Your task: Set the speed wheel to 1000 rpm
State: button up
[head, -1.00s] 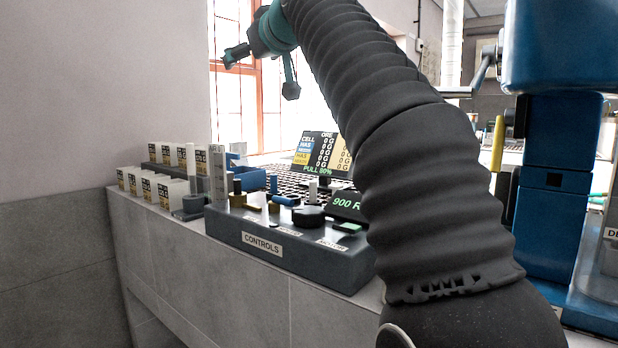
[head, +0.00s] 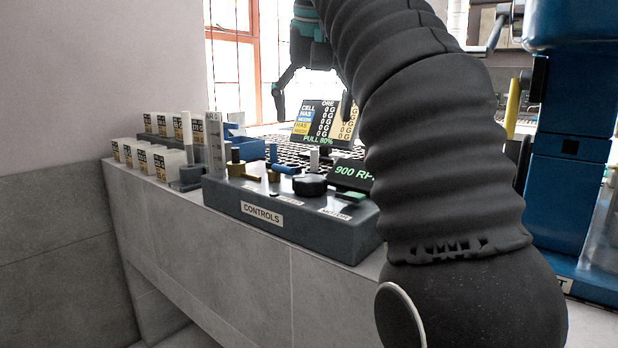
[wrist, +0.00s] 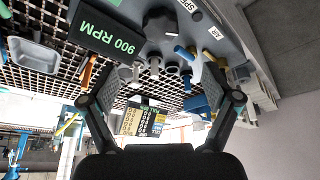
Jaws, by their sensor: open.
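The speed wheel (head: 309,185) is a dark round knob on top of the grey control box (head: 285,228). It also shows at the top of the wrist view (wrist: 160,24), upside down, near a partly cut label. The readout (head: 350,173) beside it shows 900 RPM, and this reads clearly in the wrist view (wrist: 108,37). My gripper (head: 311,108) is open and empty, with its fingers pointing down, above and apart from the wheel. Both fingers also show in the wrist view (wrist: 160,100), spread wide.
Several valves and levers, one a blue handle (head: 282,168), stand left of the wheel. A display screen (head: 322,122) is behind. White labelled boxes (head: 165,162) line the ledge's left end. A blue machine (head: 562,205) stands at the right.

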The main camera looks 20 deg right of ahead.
aim_at(310, 177)
jog(key=b+x, duration=0.5)
jog(key=x, duration=0.7)
jog(key=shift+w+f, duration=0.1)
jog(key=shift+f, duration=0.1)
jog(key=c, duration=1.1)
jog(key=shift+a+r, duration=0.1)
jog(key=shift+c, duration=0.2)
